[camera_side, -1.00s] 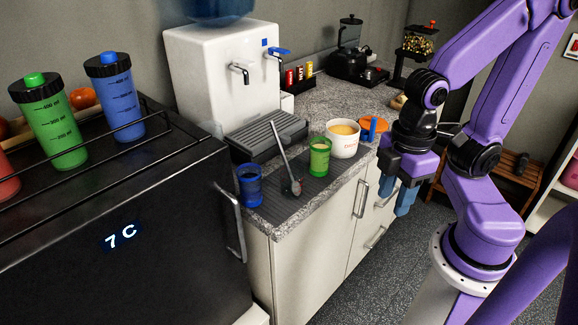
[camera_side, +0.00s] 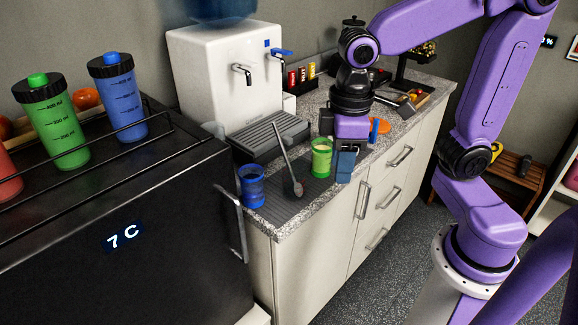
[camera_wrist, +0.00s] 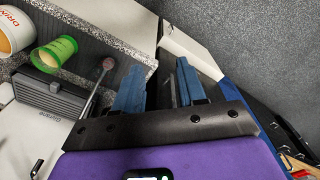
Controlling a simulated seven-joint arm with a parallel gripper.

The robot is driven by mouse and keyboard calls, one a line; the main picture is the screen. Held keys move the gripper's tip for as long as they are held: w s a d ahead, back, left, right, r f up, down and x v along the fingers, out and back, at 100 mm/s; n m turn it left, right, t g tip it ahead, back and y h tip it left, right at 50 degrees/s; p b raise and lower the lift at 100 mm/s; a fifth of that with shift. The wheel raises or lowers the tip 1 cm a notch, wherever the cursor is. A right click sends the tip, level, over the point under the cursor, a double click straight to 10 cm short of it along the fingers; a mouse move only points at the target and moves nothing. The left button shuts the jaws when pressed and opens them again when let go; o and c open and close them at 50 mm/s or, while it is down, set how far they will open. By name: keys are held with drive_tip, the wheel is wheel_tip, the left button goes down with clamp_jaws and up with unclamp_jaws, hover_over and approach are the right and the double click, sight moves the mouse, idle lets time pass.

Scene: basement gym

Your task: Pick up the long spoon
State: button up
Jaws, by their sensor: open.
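The long spoon (camera_side: 284,156) has a thin grey handle and a darker bowl. In the side view it leans at a slant, its bowl low on the dark mat and its handle rising toward the dispenser's drip tray. It also shows in the wrist view (camera_wrist: 95,92), left of the fingers, its lower handle end partly cut off by my gripper. My gripper (camera_side: 346,166) points down with blue fingers, to the right of the spoon and just right of the green cup. In the wrist view my gripper (camera_wrist: 158,84) is open, with nothing between the fingers.
A green cup (camera_side: 321,160) stands right of the spoon, and a blue cup (camera_side: 252,188) left of it. A white mug (camera_wrist: 10,32) shows in the wrist view. The white water dispenser (camera_side: 220,90) stands behind. The dark mat (camera_side: 285,207) is bare near the counter's front edge.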

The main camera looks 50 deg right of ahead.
drive_tip(key=w+r+m, duration=0.5)
drive_tip(key=w, duration=0.8)
drive_tip(key=m+h, duration=0.1)
drive_tip(key=m, duration=0.5)
approach(278, 135)
drive_tip(key=f, duration=0.5)
drive_tip(key=shift+d+f, duration=0.1)
drive_tip(key=shift+d, duration=0.15)
drive_tip(key=shift+w+d+f, duration=0.1)
drive_tip(key=shift+d+f, duration=0.05)
drive_tip(key=shift+f, duration=1.15)
drive_tip(key=shift+w+d+f, duration=0.1)
drive_tip(key=shift+d+f, duration=0.1)
drive_tip(key=shift+f, duration=1.1)
clamp_jaws()
